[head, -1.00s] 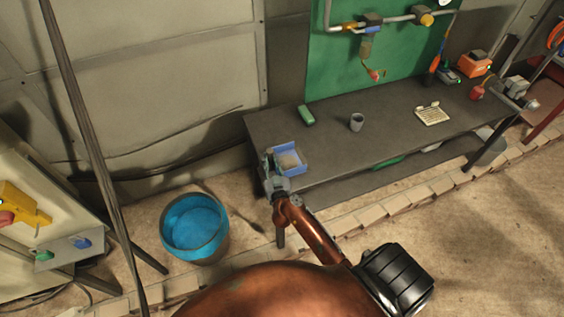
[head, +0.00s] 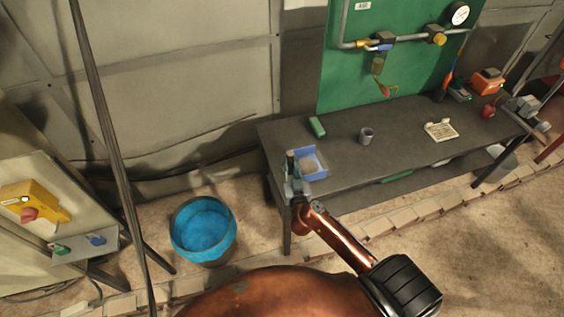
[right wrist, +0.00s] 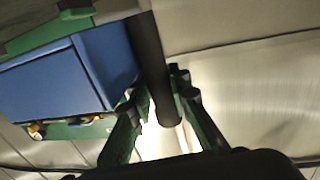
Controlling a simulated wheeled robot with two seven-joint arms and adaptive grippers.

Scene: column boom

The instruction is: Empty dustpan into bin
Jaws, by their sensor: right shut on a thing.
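The blue dustpan (head: 323,161) shows at the left front corner of the workbench, with greyish-beige debris in it. In the head view I cannot tell whether it rests on the bench top or is held just above it. My right gripper (head: 292,165) is at its left side. In the right wrist view, the fingers (right wrist: 163,115) are closed around a dark handle (right wrist: 150,60), with the blue pan (right wrist: 60,80) to the left. The bin (head: 204,228) is a round blue bucket on the floor, left of the bench, and looks empty. My left gripper is not in view.
The dark workbench (head: 400,150) carries a green block (head: 317,127), a grey cup (head: 366,136) and a keyboard-like panel (head: 440,130). A dark slanted pole (head: 108,130) stands left of the bin. A cabinet with a yellow control box (head: 35,203) is at far left.

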